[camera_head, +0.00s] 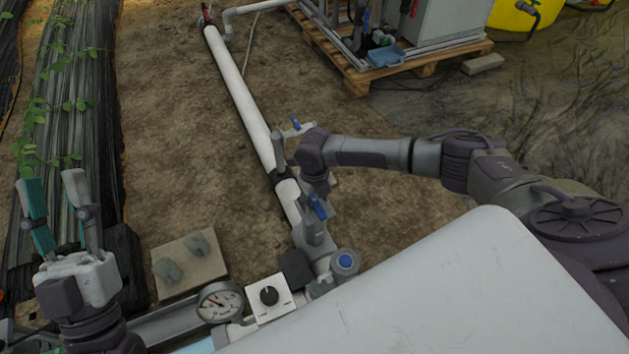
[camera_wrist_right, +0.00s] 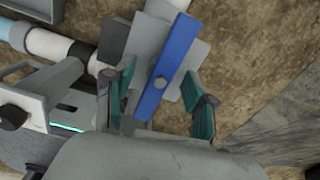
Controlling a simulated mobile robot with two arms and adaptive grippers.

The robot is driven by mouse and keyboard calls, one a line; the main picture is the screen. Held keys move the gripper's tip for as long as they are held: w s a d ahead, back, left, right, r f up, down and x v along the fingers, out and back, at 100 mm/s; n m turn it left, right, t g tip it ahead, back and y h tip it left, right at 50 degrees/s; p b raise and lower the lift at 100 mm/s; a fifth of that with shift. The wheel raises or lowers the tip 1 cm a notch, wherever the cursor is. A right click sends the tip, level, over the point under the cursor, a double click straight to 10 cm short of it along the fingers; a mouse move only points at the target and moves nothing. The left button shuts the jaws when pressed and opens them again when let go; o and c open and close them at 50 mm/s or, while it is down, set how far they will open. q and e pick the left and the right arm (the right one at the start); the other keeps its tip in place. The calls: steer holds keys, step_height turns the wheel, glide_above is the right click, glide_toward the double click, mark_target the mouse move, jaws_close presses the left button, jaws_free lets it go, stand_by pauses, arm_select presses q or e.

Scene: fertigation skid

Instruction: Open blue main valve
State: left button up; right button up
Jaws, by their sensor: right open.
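The valve with the blue lever (camera_head: 318,207) sits on the white pipe in front of me in the head view, with a grey body below the lever. In the right wrist view the long blue lever (camera_wrist_right: 168,62) lies diagonally, with a bolt at its middle. My right gripper (camera_wrist_right: 165,90) is open, its teal-padded fingers on either side of the lever's lower part; I cannot tell whether either finger touches it. My left gripper (camera_head: 52,187) is open and empty at the far left, away from the valve.
A second blue handle (camera_head: 295,124) shows farther along the white pipe (camera_head: 240,90). Near the valve are a pressure gauge (camera_head: 220,302), a knob box (camera_head: 269,297) and a blue-capped fitting (camera_head: 346,262). A pallet (camera_head: 350,75) with equipment stands behind. Bare soil lies left of the pipe.

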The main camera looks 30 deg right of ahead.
step_height(320, 180, up, 2)
steer(key=shift+r+p, duration=0.2)
steer(key=shift+p, duration=0.9)
arm_select(q)
step_height(320, 180, down, 16)
steer(key=w+a+g+y+p, duration=0.2)
steer(key=w+g+y, duration=0.15)
steer(key=g, duration=0.85)
arm_select(e)
step_height(320, 180, up, 2)
steer(key=shift+r, duration=0.1)
step_height(320, 180, up, 2)
steer(key=shift+p, duration=1.1)
step_height(320, 180, up, 2)
steer(key=shift+r+p, duration=0.1)
steer(key=shift+p, duration=0.9)
arm_select(q)
steer(key=s+a+f+g+y, duration=0.1)
steer(key=s+a+f+g, duration=0.1)
steer(key=s+f+g, duration=0.3)
steer(key=s+a+f+n+g+y, duration=0.1)
steer(key=s+a+f+g+y, duration=0.1)
steer(key=s, duration=0.8)
step_height(320, 180, down, 3)
steer(key=a+g, duration=0.1)
steer(key=g, duration=0.2)
steer(key=shift+s+r, duration=0.15)
steer(key=shift+s, duration=0.05)
